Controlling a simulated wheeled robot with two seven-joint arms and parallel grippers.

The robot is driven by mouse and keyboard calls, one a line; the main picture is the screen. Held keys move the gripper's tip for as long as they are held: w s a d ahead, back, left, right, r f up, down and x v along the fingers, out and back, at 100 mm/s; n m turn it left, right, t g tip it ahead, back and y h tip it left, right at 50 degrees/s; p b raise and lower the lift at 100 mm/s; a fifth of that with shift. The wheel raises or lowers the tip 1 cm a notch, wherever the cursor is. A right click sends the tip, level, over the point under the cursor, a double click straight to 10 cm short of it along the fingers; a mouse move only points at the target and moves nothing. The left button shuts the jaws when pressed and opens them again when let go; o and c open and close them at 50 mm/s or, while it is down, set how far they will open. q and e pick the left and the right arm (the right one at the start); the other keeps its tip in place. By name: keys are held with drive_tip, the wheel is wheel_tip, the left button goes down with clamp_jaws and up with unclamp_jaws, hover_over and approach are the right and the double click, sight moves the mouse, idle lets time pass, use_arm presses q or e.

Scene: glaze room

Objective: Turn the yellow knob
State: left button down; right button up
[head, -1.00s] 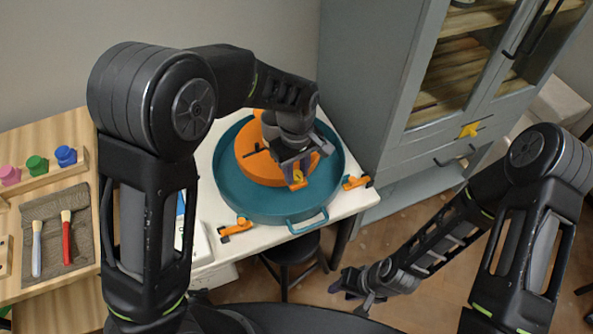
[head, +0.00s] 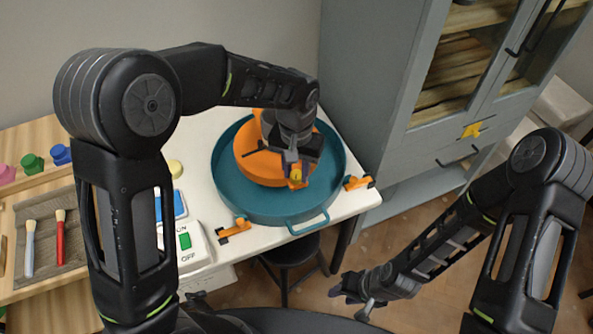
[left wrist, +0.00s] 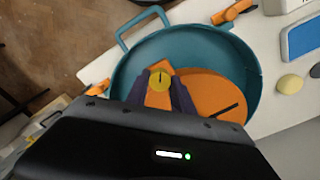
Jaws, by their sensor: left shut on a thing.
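In the head view my left gripper (head: 297,168) reaches down over the disc's front edge. My right gripper (head: 355,290) hangs low over the floor, apart from everything; its jaw opening is unclear.
An ON/OFF box (head: 193,247) stands left. A dark stool (head: 290,255) is below.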

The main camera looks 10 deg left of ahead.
sight(297, 174)
use_arm(q)
drive_tip(key=shift+m, duration=0.9)
drive_tip(key=c, duration=1.1)
unclamp_jaws()
drive_tip(key=shift+r, duration=0.15)
wheel_tip(297, 174, up, 8)
drive_tip(key=shift+f+b, duration=0.2)
drive_tip(key=shift+b, duration=0.25)
